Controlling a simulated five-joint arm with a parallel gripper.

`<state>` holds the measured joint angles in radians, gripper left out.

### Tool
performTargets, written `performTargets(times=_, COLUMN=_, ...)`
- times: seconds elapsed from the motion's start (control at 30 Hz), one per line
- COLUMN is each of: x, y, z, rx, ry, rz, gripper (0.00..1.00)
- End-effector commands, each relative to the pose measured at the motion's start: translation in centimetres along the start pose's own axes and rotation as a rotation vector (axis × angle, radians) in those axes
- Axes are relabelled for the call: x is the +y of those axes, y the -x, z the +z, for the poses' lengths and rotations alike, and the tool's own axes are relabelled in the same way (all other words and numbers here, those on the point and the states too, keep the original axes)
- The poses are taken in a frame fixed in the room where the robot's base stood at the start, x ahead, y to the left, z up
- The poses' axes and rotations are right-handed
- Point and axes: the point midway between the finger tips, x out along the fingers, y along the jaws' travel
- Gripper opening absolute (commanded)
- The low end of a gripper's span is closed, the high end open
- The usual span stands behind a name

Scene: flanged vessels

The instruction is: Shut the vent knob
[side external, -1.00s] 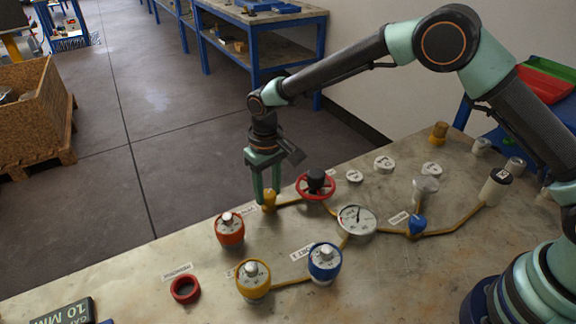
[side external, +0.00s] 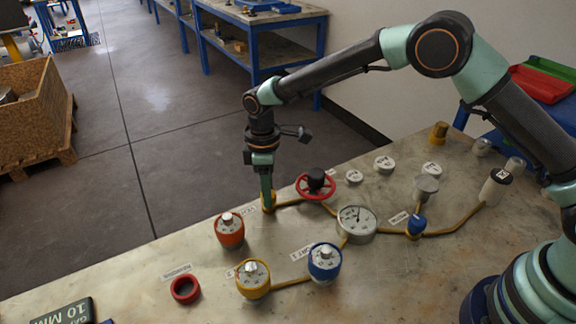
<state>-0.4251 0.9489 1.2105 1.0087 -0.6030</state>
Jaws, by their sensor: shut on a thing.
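My gripper (side external: 267,190) points straight down at the table's far edge, its fingers seen nearly edge-on. It is shut on a small yellow knob (side external: 269,207) at the end of the yellow pipe, which I take to be the vent knob. The fingers hide most of this knob, so its exact angle cannot be told. The label beside it is too small to read. The yellow pipe (side external: 290,202) runs right from the knob to a red handwheel (side external: 316,184) with a dark hub.
An orange vessel (side external: 230,231) stands close by at the front left. Yellow (side external: 253,280) and blue (side external: 324,263) vessels, a round gauge (side external: 356,222) and a small blue knob (side external: 416,225) stand further right. A red ring (side external: 185,289) lies at the front left.

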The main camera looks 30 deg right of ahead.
Motion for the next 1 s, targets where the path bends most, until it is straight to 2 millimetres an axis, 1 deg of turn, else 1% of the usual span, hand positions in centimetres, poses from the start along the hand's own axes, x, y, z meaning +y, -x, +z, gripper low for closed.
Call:
performTargets(times=0.03, x=0.21, y=-0.19, z=0.43, rx=-0.008, ry=0.012, rz=-0.006, gripper=0.0)
performTargets(times=0.3, x=0.22, y=-0.19, z=0.41, rx=-0.009, ry=0.076, rz=-0.007, gripper=0.0)
performTargets(times=0.73, x=0.24, y=-0.22, z=0.38, rx=-0.008, ry=0.085, rz=-0.006, gripper=0.0)
performTargets(times=0.77, x=0.24, y=-0.22, z=0.38, rx=-0.008, ry=0.084, rz=-0.006, gripper=0.48)
performTargets(times=0.8, x=0.24, y=-0.22, z=0.37, rx=-0.008, ry=0.085, rz=-0.006, gripper=0.63)
performTargets(times=0.83, x=0.23, y=-0.2, z=0.35, rx=-0.007, ry=0.085, rz=-0.006, gripper=0.74)
performTargets(times=1.0, x=0.16, y=-0.12, z=0.2, rx=-0.005, ry=0.086, rz=-0.004, gripper=0.74)
